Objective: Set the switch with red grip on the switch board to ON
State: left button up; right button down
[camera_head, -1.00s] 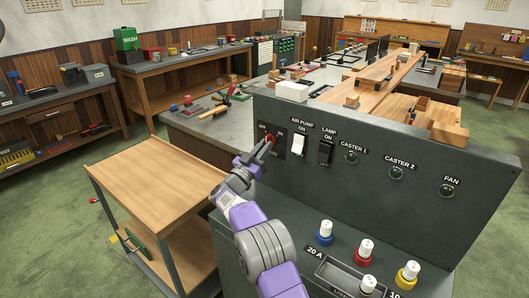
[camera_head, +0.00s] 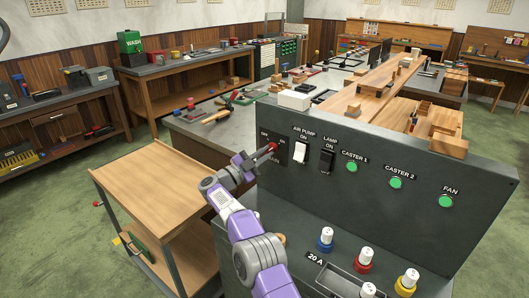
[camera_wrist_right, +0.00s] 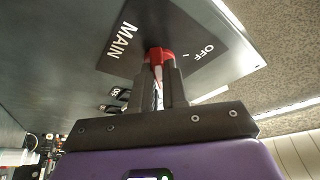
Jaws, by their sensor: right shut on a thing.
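The switch board (camera_head: 400,170) is a dark upright panel on a dark cabinet. Its main switch, with a red grip (camera_head: 272,147), sits at the panel's left end, on a dark plate. The red grip shows in the right wrist view (camera_wrist_right: 158,53), between the fingertips, with the words MAIN and OFF on the plate. My right gripper (camera_head: 265,153) is shut on the red grip, which partly hides the plate. My left gripper is not in view.
Right of the main switch are a white air pump switch (camera_head: 300,152) and a black lamp switch (camera_head: 326,161). Green lamps for caster 1 (camera_head: 351,167), caster 2 (camera_head: 396,183) and fan (camera_head: 446,201) are lit. A wooden cart (camera_head: 155,190) stands left of the cabinet.

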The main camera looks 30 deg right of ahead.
jog(key=shift+f, duration=0.1)
dwell(0.3)
jog(key=c, duration=1.1)
grip_release()
jog(key=shift+c, duration=0.2)
jog(key=shift+a, duration=0.1)
jog(key=p+v, duration=0.1)
jog(key=v, duration=0.6)
jog(key=shift+a, duration=0.2)
